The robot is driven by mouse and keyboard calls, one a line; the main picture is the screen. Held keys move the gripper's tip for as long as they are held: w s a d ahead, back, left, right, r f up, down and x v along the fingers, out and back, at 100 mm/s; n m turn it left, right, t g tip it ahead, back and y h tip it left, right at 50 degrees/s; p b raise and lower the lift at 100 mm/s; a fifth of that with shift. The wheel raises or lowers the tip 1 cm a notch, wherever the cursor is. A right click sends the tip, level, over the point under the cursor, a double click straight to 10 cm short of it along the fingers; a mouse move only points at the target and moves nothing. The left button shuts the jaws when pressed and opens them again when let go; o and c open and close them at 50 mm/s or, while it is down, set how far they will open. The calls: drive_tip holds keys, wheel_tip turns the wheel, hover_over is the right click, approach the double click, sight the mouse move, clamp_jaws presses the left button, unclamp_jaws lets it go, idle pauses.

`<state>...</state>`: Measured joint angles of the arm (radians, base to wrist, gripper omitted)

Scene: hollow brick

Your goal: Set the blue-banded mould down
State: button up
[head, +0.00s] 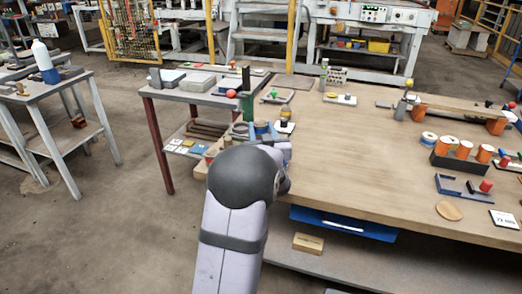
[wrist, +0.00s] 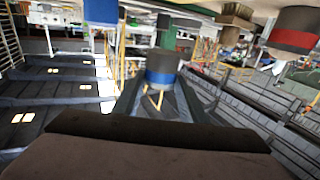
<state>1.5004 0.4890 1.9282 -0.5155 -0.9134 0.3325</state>
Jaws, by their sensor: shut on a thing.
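The blue-banded mould (wrist: 163,66), a dark grey piece with a blue band round it, is in the middle of the wrist view. My gripper (wrist: 160,82) is shut on it, with a dark finger on each side. A red-banded mould (wrist: 295,30) is at the upper right of the wrist view, apart from my gripper. In the head view my own arm hides my gripper at the near left corner of the wooden workbench (head: 370,150). I cannot tell how far the held mould is above any surface.
A small grey side table (head: 184,95) with flat blocks adjoins the bench on the left. A green post (head: 246,92) stands near my arm. A dark tray of orange spools (head: 463,150) is on the right. The bench's middle is mostly clear. A blue drawer (head: 342,223) is below its front edge.

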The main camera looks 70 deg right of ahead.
drive_tip(key=shift+f, duration=3.35)
drive_tip(key=shift+f+b, duration=0.1)
drive_tip(key=shift+b, duration=0.2)
drive_tip(key=shift+f, duration=0.15)
drive_tip(key=o, duration=1.1)
drive_tip(key=shift+r, duration=0.25)
drive_tip(key=shift+s+a+f, duration=0.1)
drive_tip(key=shift+s+a, duration=0.1)
drive_tip(key=shift+a, duration=0.1)
drive_tip(key=v, duration=1.1)
drive_tip(key=shift+a+b, duration=0.15)
drive_tip(key=shift+b, duration=0.15)
